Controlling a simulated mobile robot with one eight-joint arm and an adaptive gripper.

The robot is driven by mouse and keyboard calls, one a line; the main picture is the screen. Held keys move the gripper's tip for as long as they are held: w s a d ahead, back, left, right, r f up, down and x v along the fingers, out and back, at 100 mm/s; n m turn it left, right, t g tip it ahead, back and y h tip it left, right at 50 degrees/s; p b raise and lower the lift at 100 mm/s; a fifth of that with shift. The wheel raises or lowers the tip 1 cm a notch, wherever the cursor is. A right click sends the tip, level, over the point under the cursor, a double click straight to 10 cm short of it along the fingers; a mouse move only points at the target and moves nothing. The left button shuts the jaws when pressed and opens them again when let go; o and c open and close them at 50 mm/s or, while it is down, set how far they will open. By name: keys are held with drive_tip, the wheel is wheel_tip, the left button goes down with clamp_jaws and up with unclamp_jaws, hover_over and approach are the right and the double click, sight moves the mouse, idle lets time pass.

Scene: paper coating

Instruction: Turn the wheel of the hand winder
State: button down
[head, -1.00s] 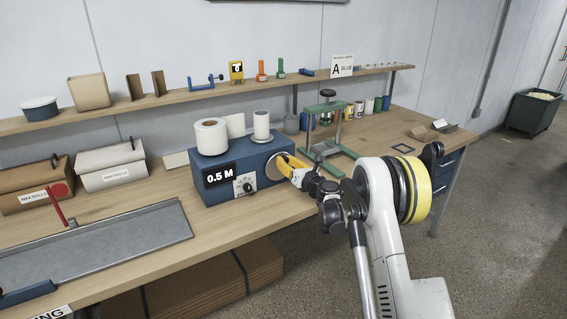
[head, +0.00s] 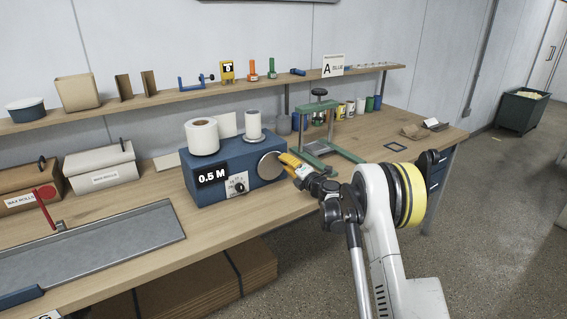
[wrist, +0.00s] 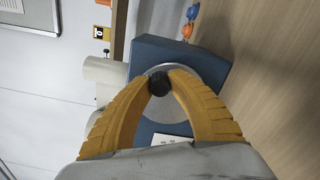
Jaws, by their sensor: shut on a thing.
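The hand winder is a blue box (head: 222,178) on the workbench, with a "0.5 M" sign on its front and two white rolls on top. Its silver wheel (head: 269,166) is on the right side; in the wrist view the wheel (wrist: 192,66) has a black knob (wrist: 159,83) on it. My gripper (head: 287,160) is at the wheel; in the wrist view its yellow fingers (wrist: 159,82) are shut on the knob from both sides. The fingers cover part of the wheel.
A green press frame (head: 330,150) stands just behind and right of my gripper. A grey tray (head: 120,240) lies at the left of the bench. A shelf (head: 300,78) with small tools runs along the back. The bench's right part has some free room.

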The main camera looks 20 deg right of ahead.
sight(281, 167)
drive_tip(key=m, duration=0.2)
drive_tip(key=f+m, duration=0.1)
drive_tip(key=f+m+b, duration=0.1)
drive_tip(key=m, duration=0.1)
drive_tip(key=shift+w+d+f+m, duration=0.1)
drive_tip(key=shift+d+m, duration=0.2)
drive_tip(key=shift+d, duration=0.1)
drive_tip(key=shift+a+f+m+b, duration=0.1)
drive_tip(key=shift+f+m+b, duration=0.3)
drive_tip(key=shift+m, duration=0.9)
drive_tip(key=shift+f+m+b, duration=0.1)
drive_tip(key=shift+f+m, duration=0.45)
drive_tip(key=shift+m, duration=0.75)
drive_tip(key=c, duration=1.2)
unclamp_jaws()
drive_tip(key=v, duration=1.2)
